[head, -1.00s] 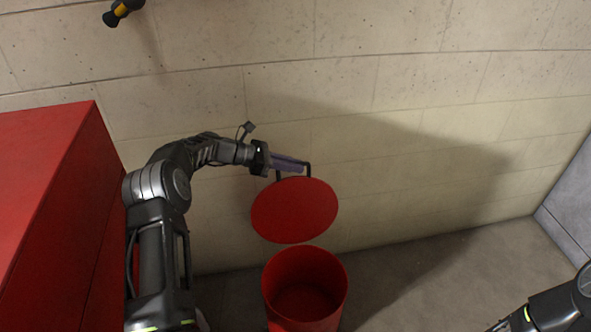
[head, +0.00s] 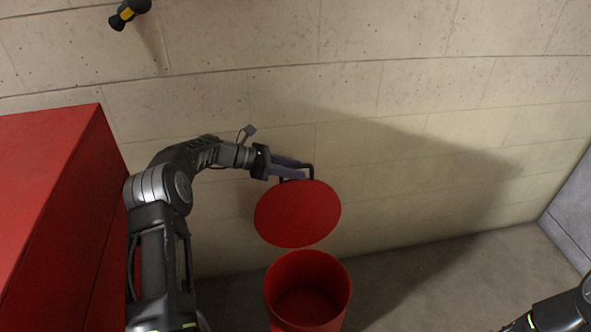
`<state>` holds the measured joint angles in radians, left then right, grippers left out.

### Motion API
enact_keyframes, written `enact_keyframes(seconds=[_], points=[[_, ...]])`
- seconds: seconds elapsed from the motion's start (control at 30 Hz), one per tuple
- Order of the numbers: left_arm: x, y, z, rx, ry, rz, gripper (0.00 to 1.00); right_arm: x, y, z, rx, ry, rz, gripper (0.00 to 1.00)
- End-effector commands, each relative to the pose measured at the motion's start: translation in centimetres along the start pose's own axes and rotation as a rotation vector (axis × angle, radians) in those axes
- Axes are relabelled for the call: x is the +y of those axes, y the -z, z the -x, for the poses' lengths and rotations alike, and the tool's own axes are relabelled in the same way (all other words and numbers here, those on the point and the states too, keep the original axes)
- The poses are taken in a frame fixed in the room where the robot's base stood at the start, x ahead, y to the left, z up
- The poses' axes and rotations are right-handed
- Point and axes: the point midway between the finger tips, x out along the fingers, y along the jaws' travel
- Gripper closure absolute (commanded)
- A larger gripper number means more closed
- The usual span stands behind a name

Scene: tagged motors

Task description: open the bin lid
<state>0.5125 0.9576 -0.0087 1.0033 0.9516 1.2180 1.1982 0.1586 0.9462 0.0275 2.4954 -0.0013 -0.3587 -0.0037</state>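The red round bin lid (head: 298,214) is off the bin, tilted with its flat face toward me, above and behind the bin's opening. The open red bin (head: 308,318) stands on the floor below it, its inside visible and its lower part cut off by the frame. My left gripper (head: 299,171) is at the lid's dark handle (head: 311,171) on the lid's upper edge. Its fingers lie along the handle and appear shut on it; the exact grip is partly hidden. My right arm shows at the bottom right corner, and its gripper is outside the picture.
A large red box-like body (head: 55,215) stands at the left, close to my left arm. A concrete wall (head: 400,110) is right behind the lid. A black and yellow object (head: 130,12) is at the top left. The floor right of the bin is clear.

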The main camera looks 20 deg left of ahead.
Motion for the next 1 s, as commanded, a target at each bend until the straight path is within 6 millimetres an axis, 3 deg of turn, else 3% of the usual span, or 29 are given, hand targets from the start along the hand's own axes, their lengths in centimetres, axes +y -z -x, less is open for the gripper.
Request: enact_keyframes(seconds=[0.43,1.0], points=[[0.1,0.1,6.6,0.002,-0.003,0.002,0.66,0.0,0.0,0.1,0.000,0.000,0.000,0.64],[0.0,0.1,7.2,0.001,-0.001,0.002,0.66,0.0,0.0,0.1,0.000,0.000,0.000,0.64]])
